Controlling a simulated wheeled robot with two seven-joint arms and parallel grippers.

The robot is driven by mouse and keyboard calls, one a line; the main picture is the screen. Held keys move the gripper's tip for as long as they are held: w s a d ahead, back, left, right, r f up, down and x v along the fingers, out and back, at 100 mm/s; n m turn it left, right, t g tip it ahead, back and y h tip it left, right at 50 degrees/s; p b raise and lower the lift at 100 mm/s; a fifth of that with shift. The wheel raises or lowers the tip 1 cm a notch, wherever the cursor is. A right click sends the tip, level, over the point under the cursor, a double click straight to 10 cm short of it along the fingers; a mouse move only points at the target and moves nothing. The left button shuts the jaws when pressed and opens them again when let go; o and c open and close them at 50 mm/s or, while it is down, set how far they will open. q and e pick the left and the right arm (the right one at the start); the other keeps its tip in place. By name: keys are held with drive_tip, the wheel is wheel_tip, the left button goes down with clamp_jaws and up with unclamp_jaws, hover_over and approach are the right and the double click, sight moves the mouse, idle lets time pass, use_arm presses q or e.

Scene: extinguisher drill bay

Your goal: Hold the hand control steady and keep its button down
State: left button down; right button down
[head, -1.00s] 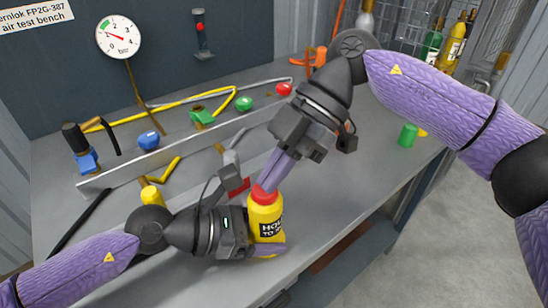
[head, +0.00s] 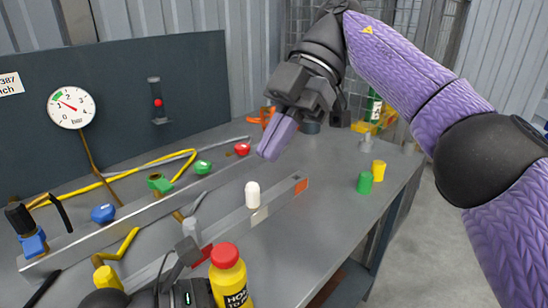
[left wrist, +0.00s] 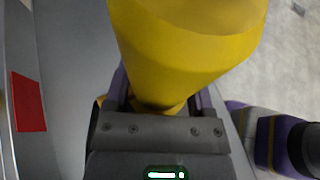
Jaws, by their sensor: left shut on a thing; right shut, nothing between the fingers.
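The hand control (head: 229,279) is a yellow body with a dark label reading "HO…". It stands at the bottom of the head view, its lower part cut off. Its red button (head: 224,254) is on top, uncovered, with nothing touching it. My left gripper (left wrist: 162,98) is shut on the yellow body, which fills the upper middle of the left wrist view. My right gripper (head: 275,138) is shut and empty. Its fingers are in the air above the bench, up and to the right of the button and well apart from it.
The grey bench (head: 325,185) is largely clear to the right. A white-capped piece (head: 253,195) stands by a metal rail. Green (head: 364,183) and yellow (head: 378,170) cylinders stand near the right edge. A gauge (head: 71,107) and yellow tubing are at left.

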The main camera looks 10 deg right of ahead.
use_arm(q)
drive_tip(key=shift+s+a+f, duration=0.1)
drive_tip(key=shift+s+f, duration=0.05)
drive_tip(key=shift+f, duration=0.3)
unclamp_jaws()
drive_tip(key=shift+r, duration=0.1)
